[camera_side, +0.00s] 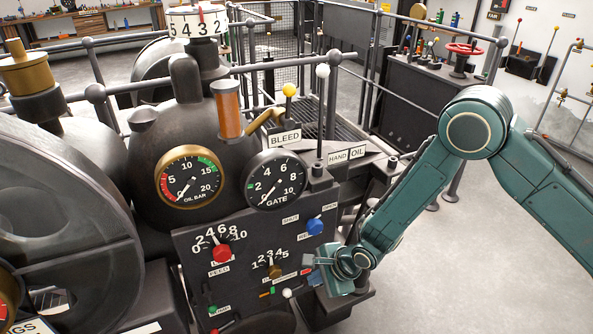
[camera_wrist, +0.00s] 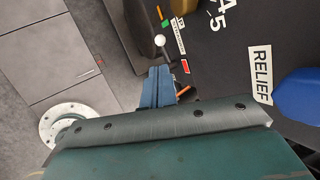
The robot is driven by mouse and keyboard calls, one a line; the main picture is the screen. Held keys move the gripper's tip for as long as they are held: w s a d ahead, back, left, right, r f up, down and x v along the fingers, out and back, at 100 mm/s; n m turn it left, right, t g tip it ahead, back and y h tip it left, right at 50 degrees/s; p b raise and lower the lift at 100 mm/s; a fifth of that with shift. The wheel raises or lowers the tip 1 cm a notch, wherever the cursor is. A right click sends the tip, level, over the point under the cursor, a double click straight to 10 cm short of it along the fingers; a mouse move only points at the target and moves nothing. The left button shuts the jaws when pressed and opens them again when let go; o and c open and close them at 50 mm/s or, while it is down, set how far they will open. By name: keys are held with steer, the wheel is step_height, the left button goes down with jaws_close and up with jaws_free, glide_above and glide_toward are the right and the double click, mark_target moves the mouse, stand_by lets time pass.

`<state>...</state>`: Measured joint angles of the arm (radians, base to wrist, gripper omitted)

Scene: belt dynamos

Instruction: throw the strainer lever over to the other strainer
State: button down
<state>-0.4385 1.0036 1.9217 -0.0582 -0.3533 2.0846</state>
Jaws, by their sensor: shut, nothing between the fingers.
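A small lever with a white ball knob (camera_side: 287,293) is low on the dark control panel (camera_side: 190,250). In the wrist view the white knob (camera_wrist: 160,40) is just beyond my fingertips, with a gap between. A small label beside it is too small to read surely; I take this as the strainer lever. Green and orange marks lie to one side of it and a red mark to the other. My gripper (camera_side: 312,278) is at the panel's lower right, right of the knob. In the wrist view its blue fingers (camera_wrist: 158,74) are together and empty.
A blue knob by the RELIEF label (camera_wrist: 260,75) is close on the right; it shows in the side view (camera_side: 315,226). A red knob (camera_side: 221,253) and a brass knob (camera_side: 274,271) are left of my gripper. A tall white-topped lever (camera_side: 322,72) stands above. Open floor lies right.

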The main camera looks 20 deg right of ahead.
mark_target(288, 292)
steer(key=shift+x, duration=6.15)
steer(key=shift+f, duration=0.15)
step_height(288, 292, down, 9)
steer(key=a+n+h, duration=0.1)
steer(key=h, duration=0.4)
steer(key=shift+a+r+n, duration=0.2)
steer(key=shift+a+n, duration=0.05)
steer(key=shift+n, duration=0.05)
steer(key=shift+f, duration=0.15)
steer(key=s+a+r, duration=0.6)
steer(key=a+r, duration=0.2)
steer(key=a, duration=0.1)
steer(key=shift+s+a, duration=0.15)
steer(key=shift+s, duration=0.1)
